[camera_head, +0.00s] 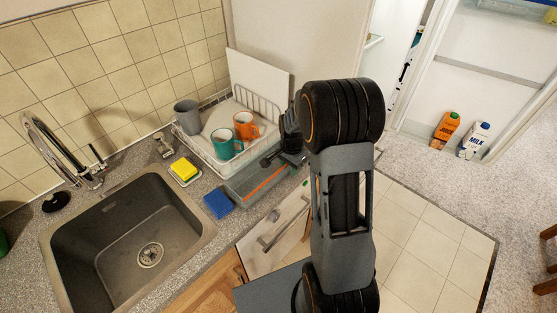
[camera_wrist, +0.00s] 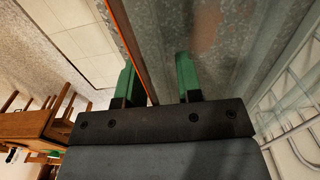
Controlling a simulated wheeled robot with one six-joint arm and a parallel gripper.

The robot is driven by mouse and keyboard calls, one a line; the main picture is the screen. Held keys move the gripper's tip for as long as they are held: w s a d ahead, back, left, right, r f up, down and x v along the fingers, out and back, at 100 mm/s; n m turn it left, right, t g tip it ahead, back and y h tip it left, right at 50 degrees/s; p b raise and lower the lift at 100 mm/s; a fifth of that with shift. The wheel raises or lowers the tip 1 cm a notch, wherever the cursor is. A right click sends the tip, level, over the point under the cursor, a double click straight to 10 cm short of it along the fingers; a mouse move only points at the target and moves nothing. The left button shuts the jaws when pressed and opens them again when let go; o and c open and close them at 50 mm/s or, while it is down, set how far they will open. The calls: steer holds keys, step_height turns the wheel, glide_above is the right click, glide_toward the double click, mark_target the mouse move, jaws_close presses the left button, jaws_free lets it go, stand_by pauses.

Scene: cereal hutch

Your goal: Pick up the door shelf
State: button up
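The door shelf, a see-through grey tray with an orange edge strip (camera_head: 262,182), lies on the counter in front of the dish rack. In the wrist view its orange edge (camera_wrist: 136,45) runs between the two green fingers, with the clear panel to the right. My gripper (camera_wrist: 157,80) is open, one finger on each side of that edge, and no grip shows.
A white dish rack (camera_head: 196,146) with mugs and a board stands behind the shelf. A yellow sponge (camera_head: 184,169), a blue sponge (camera_head: 218,203) and the sink (camera_head: 130,240) are to the left. An orange carton (camera_head: 445,130) and a milk carton (camera_head: 474,140) stand at right.

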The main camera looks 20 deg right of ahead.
jaws_close()
steer(key=shift+r, duration=0.1)
stand_by(0.5)
steer(key=shift+r, duration=0.5)
steer(key=s+d+r+b, duration=0.1)
steer(key=s+d+r, duration=0.1)
steer(key=s+r, duration=0.4)
steer(key=s+d+r+b, duration=0.2)
steer(key=s+r, duration=0.4)
steer(key=s, duration=0.1)
steer(key=shift+s+d, duration=0.15)
steer(key=shift+d, duration=0.2)
steer(key=shift+f, duration=0.1)
